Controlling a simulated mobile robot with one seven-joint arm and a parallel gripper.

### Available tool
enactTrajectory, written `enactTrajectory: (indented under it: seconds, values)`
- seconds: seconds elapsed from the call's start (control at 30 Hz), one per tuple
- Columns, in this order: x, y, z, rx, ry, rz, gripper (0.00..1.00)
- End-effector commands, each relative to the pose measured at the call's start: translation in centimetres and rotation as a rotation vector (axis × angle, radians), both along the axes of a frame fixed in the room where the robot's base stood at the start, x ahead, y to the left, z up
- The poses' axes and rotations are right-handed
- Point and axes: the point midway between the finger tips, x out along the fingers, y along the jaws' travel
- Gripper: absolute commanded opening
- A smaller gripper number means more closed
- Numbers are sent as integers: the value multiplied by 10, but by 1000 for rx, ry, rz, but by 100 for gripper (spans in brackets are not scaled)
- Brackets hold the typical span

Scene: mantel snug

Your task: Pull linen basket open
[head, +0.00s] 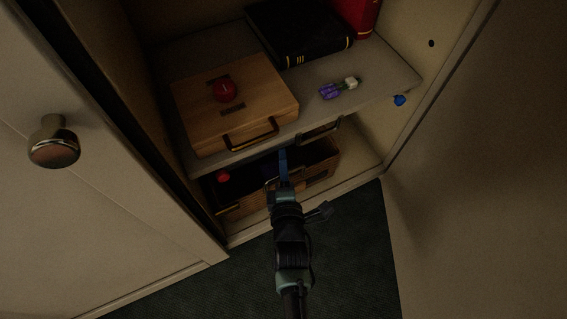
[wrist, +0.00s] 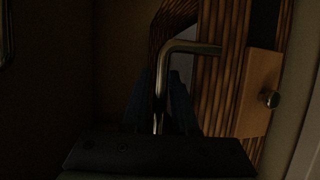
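The linen basket is a brown woven box (head: 322,165) on the floor of the cupboard, under the shelf. In the wrist view its woven side (wrist: 233,70) fills the right of centre. A bent metal handle (wrist: 190,47) stands out from it. My gripper (head: 284,160) reaches to the basket's front at the handle. In the wrist view my gripper's blue fingers (wrist: 160,105) lie on both sides of the handle bar. The picture is too dark to tell whether they press on it. Part of the basket's front is hidden behind my gripper.
A cupboard door (head: 90,190) with a round knob stands at left. Dark carpet (head: 345,250) lies in front.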

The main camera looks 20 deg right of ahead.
Motion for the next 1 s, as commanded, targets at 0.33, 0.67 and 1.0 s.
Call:
enactTrajectory:
  seconds: [0.33,0.67,1.0]
  values:
    - [0,0,0,0,0,0,0]
    - [-1,0,0,0,0,0,0]
    - [-1,0,0,0,0,0,0]
